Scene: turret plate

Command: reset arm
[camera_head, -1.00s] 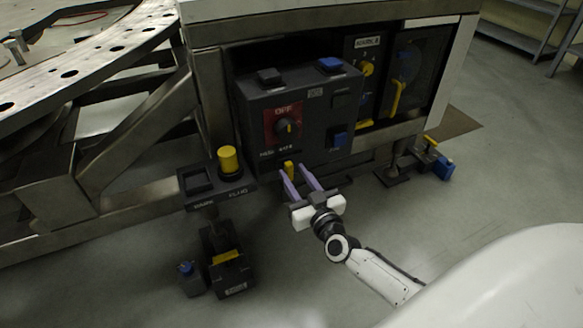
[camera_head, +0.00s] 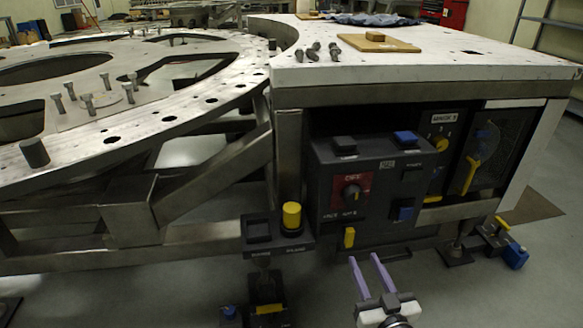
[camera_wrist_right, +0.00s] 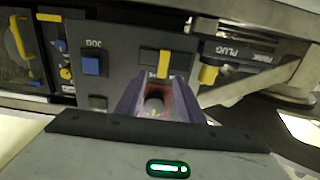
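My right gripper (camera_head: 368,275) is in front of and below the dark control box (camera_head: 330,165), its two purple fingers apart with nothing between them. The box carries a red panel with a black rotary knob (camera_head: 351,193), blue buttons and a yellow lever (camera_head: 349,237) near its lower edge. In the right wrist view the open fingers (camera_wrist_right: 158,105) point at the box, with the red panel and knob seen between them and the yellow lever (camera_wrist_right: 163,64) just beyond. The fingers look apart from the box. My left gripper is not in view.
A yellow plug (camera_head: 291,215) stands on a dark holder left of the box. Yellow levers (camera_head: 471,175) are on the panel to the right. The steel table (camera_head: 430,75) overhangs the box. A dark bin (camera_head: 266,290) and a blue-topped item (camera_head: 515,256) are on the floor.

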